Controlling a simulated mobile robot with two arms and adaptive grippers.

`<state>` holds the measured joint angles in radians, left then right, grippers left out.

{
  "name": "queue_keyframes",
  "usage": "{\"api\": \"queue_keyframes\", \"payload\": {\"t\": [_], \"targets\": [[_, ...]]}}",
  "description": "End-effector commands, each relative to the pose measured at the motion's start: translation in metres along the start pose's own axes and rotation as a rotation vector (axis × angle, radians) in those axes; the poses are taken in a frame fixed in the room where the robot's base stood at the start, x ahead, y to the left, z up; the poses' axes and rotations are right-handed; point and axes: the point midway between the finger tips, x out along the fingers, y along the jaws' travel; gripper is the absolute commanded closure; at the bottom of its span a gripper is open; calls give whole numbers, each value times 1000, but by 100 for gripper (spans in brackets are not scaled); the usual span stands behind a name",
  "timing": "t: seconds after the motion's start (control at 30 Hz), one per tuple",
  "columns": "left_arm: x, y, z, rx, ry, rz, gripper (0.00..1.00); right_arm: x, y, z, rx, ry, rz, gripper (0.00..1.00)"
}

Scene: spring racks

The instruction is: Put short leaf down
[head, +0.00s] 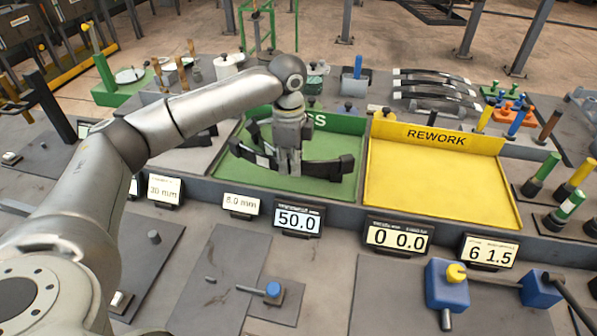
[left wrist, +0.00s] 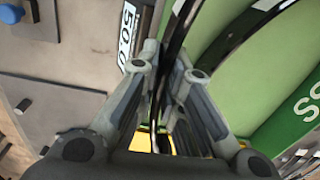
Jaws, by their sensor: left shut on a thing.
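My left gripper (head: 289,168) is over the green tray (head: 232,172), pointing down. It is shut on a dark, curved short leaf (head: 328,169), whose ends stick out on both sides of the fingers. In the left wrist view the leaf (left wrist: 173,45) runs between the two fingers (left wrist: 165,105). Another dark leaf (head: 253,132) shows in the tray behind the gripper, partly hidden; it also shows beside the held one in the left wrist view (left wrist: 232,38). I cannot tell whether the held leaf touches the tray floor. My right gripper is not in view.
The yellow REWORK tray (head: 437,180) stands empty to the right. Small displays, one reading 50.0 (head: 298,219), line the front ledge. Several dark leaves (head: 432,80) lie on a rack at the back right. Blue blocks (head: 447,283) stand at the front right.

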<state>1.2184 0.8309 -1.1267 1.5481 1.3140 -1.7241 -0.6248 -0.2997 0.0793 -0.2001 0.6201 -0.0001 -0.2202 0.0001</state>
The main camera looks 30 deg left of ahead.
Motion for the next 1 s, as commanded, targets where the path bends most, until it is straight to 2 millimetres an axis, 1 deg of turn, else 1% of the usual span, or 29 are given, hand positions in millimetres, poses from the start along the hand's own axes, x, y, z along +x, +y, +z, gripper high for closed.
{"api": "queue_keyframes", "payload": {"t": [0.03, 0.1, 0.37, 0.5, 0.6, 0.7, 0.97, 1.0], "targets": [[3, -5, -5, 0, 3, -3, 100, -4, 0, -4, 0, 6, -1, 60], [10, -9, -9, 1, 3, -4, 100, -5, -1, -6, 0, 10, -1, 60], [26, -17, -18, 0, 3, -4, 100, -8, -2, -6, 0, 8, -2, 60], [43, -16, -16, 0, 2, -3, 100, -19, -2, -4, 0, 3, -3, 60], [52, -16, -16, 0, 2, -5, 100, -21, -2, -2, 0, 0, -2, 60], [55, -17, -16, 1, 4, -7, 100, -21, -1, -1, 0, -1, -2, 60], [56, -16, -16, 1, 4, -6, 100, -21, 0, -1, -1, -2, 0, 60], [60, -15, -16, 1, 1, -2, 90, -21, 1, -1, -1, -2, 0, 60]]}}
